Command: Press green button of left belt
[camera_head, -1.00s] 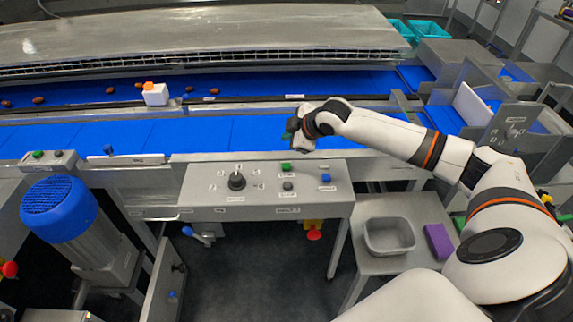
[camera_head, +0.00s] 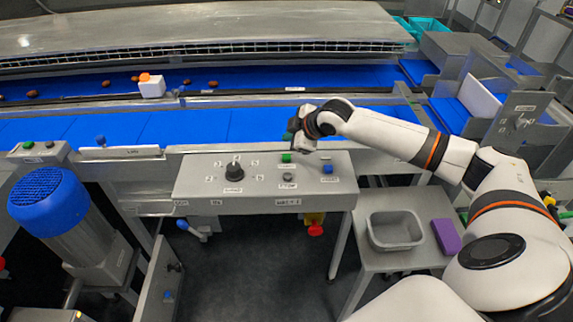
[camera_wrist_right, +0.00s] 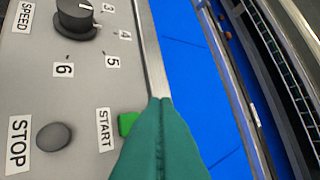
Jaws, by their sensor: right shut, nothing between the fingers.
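The grey control panel (camera_head: 205,187) in the middle carries a black speed knob (camera_head: 234,171), a green button (camera_head: 286,158), a grey button (camera_head: 287,178) and a blue button (camera_head: 327,168). My right gripper (camera_head: 294,139) is shut and empty just above the green button. In the right wrist view its closed green fingertips (camera_wrist_right: 160,103) partly overlap the green START button (camera_wrist_right: 127,122); contact cannot be told. The grey STOP button (camera_wrist_right: 54,137) is beside it. Another green button (camera_head: 28,145) sits on a small box at the far left. My left gripper is not in view.
Blue belts (camera_head: 190,126) run behind the panel, with several dates and a white block (camera_head: 151,88) on the far one. A blue motor (camera_head: 45,200) stands at lower left. A grey bin (camera_head: 396,231) and a purple block (camera_head: 446,236) are at right.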

